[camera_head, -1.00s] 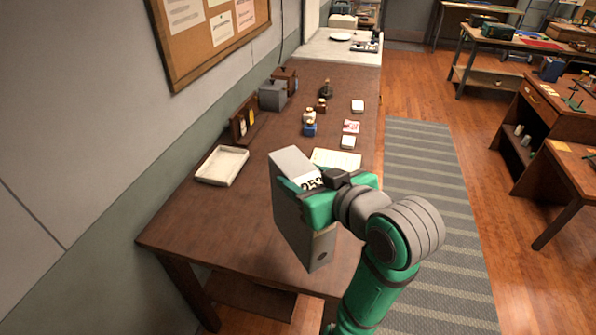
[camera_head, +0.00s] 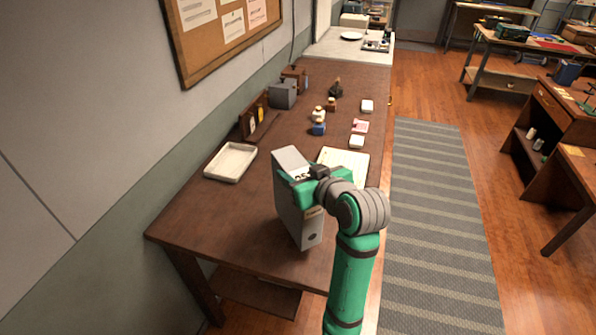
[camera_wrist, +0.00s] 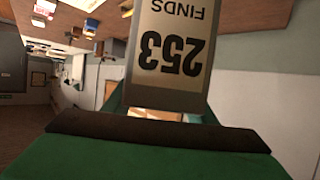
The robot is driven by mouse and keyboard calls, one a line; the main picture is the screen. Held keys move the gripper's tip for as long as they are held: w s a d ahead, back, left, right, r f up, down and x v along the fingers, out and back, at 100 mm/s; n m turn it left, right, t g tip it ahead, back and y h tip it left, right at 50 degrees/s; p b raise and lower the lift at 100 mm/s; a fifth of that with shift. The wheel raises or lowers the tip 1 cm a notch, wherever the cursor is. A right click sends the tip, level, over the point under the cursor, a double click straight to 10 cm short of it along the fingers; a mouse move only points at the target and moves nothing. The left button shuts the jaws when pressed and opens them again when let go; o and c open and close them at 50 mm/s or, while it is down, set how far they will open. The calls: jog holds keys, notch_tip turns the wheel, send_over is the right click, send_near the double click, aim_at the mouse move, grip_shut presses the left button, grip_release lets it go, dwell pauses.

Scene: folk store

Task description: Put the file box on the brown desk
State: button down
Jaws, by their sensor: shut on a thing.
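The grey file box (camera_head: 297,218) is held upright by my green gripper (camera_head: 300,178) at the near part of the brown desk (camera_head: 190,215). My gripper is shut on the upper part of the box. In the wrist view the box (camera_wrist: 170,50) shows a label reading 253 FINDS, upside down, close in front of my gripper (camera_wrist: 165,115). The box's lower end is over or on the desk top; I cannot tell whether it touches.
A white tray (camera_head: 231,162) lies left of the box, and an open paper or book (camera_head: 345,162) lies just behind it. Small bottles (camera_head: 318,122), white boxes (camera_head: 357,142) and a grey box (camera_head: 283,94) stand farther back. The desk's near left is clear.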

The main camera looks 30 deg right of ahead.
jog(key=shift+w+f, duration=0.15)
jog(key=shift+w+d+f, duration=0.1)
jog(key=shift+f, duration=0.75)
jog(key=shift+w+d+f, duration=0.1)
jog(key=shift+f, duration=0.75)
jog(key=shift+a+f, duration=0.1)
jog(key=shift+f, duration=0.05)
jog(key=c, duration=0.8)
grip_release()
jog(key=shift+f, duration=0.1)
jog(key=shift+o, duration=0.2)
jog(key=v, duration=1.2)
jog(key=shift+s, duration=0.1)
